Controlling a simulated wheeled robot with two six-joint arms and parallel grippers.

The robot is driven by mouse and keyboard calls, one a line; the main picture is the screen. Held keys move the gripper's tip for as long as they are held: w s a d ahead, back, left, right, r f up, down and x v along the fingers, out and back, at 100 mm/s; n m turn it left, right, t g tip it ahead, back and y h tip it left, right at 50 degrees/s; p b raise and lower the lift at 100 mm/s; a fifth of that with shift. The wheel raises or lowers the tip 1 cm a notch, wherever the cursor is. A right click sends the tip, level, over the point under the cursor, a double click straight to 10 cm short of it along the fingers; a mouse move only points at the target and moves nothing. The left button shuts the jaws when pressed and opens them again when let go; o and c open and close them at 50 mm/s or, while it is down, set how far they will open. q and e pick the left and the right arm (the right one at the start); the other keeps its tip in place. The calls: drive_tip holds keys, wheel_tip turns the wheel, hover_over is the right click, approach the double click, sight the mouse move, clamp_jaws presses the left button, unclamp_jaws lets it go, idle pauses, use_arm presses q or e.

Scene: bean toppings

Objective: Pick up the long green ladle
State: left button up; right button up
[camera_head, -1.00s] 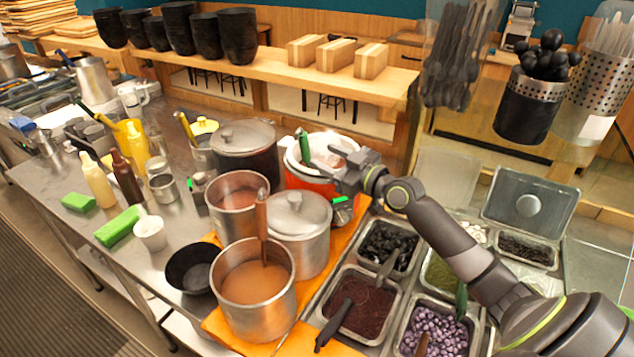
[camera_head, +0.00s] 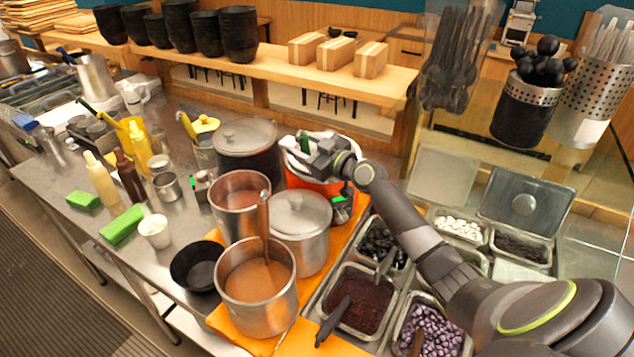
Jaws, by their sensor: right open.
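The green-handled ladle (camera_head: 304,140) stands in the orange-red pot (camera_head: 322,186) with a white rim, right of the lidded dark pot. Only the top of its green handle shows. My right gripper (camera_head: 308,153) is open over the pot, its jaws beside the green handle. The gripper covers the handle's lower part, and I cannot tell whether the jaws touch it. My left gripper is not in view.
A lidded dark pot (camera_head: 246,155), a lidded steel pot (camera_head: 300,238) and open steel pots of brown liquid (camera_head: 255,305) crowd around. Topping pans (camera_head: 352,325) lie below my right arm. Stacked black cups (camera_head: 238,32) stand on the shelf behind.

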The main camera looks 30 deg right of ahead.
clamp_jaws()
drive_tip(key=shift+r, duration=0.15)
